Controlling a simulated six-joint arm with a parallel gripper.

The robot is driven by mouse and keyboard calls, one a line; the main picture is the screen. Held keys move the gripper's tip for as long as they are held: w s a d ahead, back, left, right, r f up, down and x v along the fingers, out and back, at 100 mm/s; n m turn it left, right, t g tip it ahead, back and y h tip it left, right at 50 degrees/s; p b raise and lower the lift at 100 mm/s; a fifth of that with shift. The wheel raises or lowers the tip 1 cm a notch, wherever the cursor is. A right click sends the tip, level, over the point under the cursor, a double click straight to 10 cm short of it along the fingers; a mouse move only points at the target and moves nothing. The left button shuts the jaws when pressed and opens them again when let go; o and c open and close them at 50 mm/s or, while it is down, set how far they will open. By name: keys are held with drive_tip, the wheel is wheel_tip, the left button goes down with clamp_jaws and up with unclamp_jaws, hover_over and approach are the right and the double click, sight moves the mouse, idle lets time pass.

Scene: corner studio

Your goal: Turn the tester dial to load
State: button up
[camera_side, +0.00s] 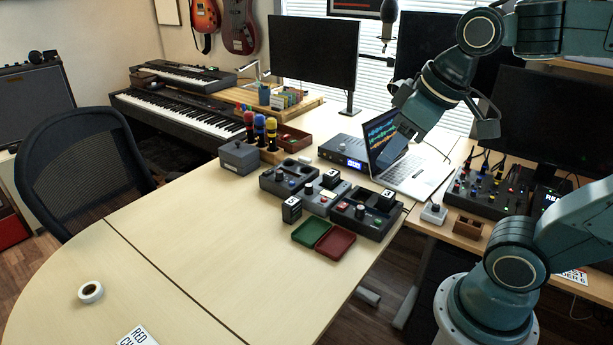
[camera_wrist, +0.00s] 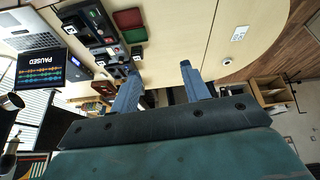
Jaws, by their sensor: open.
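A small grey unit (camera_side: 322,199) with a knob (camera_side: 309,189) and a red button sits amid the dark devices on the table. I cannot tell which is the tester dial, and no load marking is readable. My gripper is open and empty in the wrist view (camera_wrist: 161,68), its two fingers apart. In the side view its arm hangs in front of the laptop, above and away from the devices. The devices show small at the upper left of the wrist view.
Numbered black blocks (camera_side: 291,210) stand among the devices. A green tray (camera_side: 309,233) and a red tray (camera_side: 337,239) lie in front. The laptop (camera_side: 408,172), a blue-screened unit (camera_side: 343,153) and a mixer (camera_side: 486,192) stand nearby. The table's left and front are mostly clear, with a tape roll (camera_side: 91,292).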

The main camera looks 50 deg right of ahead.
drive_tip(key=w+d+r+n+g, duration=0.15)
drive_tip(key=w+d, duration=0.25)
drive_tip(key=w, duration=0.7)
drive_tip(key=n+g, duration=0.4)
drive_tip(key=n, duration=0.2)
hover_over(309, 185)
wheel_tip(309, 185, down, 21)
drive_tip(key=shift+a+f+m+t, duration=0.2)
drive_tip(key=shift+m+t, duration=0.05)
drive_tip(key=shift+f, duration=0.15)
wheel_tip(309, 185, down, 14)
drive_tip(key=shift+d+r, duration=0.1)
drive_tip(key=shift+r, duration=0.15)
drive_tip(key=c, duration=1)
